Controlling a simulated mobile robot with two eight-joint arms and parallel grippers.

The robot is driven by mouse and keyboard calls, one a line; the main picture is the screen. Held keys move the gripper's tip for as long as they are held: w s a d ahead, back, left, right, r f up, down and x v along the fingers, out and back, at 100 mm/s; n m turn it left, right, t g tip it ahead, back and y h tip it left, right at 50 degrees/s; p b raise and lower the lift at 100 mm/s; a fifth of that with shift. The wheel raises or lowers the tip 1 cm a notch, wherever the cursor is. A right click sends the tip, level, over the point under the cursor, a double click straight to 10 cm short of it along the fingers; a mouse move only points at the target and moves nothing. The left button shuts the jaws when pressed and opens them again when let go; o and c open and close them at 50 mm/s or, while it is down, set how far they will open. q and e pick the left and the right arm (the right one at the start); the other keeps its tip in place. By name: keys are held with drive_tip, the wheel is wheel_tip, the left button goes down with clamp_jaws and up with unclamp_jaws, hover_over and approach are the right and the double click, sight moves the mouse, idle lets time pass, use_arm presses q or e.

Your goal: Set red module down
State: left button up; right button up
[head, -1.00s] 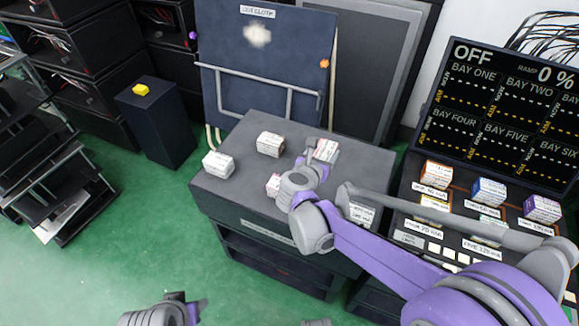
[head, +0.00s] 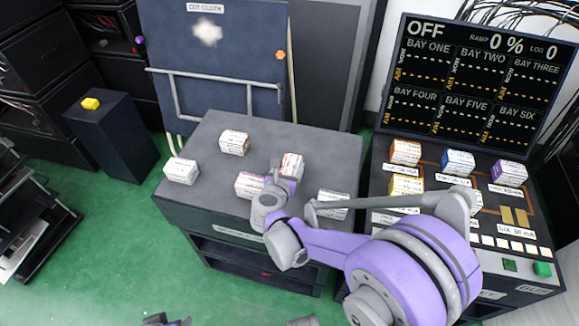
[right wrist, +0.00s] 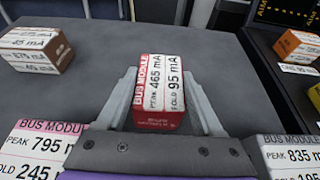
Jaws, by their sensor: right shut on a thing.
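The red module (head: 292,162) is a small white-labelled block with a red side, over the right part of the dark bench top (head: 205,215). In the right wrist view the red module (right wrist: 157,92) reads BUS MODULE, peak 465 mA, and sits upright between the two grey fingers. My right gripper (head: 288,172) is shut on it; in the right wrist view the gripper (right wrist: 160,100) has a finger along each side. I cannot tell whether its underside touches the bench. Part of what seems my left gripper (head: 166,320) shows at the bottom edge, its jaws unclear.
A pink module (head: 249,185) and a grey-white module (head: 334,204) stand close on either side. Two more modules, one brown-edged (head: 234,142) and one white (head: 181,171), stand farther left. The console (head: 520,262) at right holds several coloured modules under a display reading OFF.

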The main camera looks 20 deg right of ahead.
drive_tip(key=shift+f, duration=0.2)
drive_tip(key=o, duration=1.5)
drive_tip(key=shift+c, duration=0.2)
drive_tip(key=shift+r, duration=0.1)
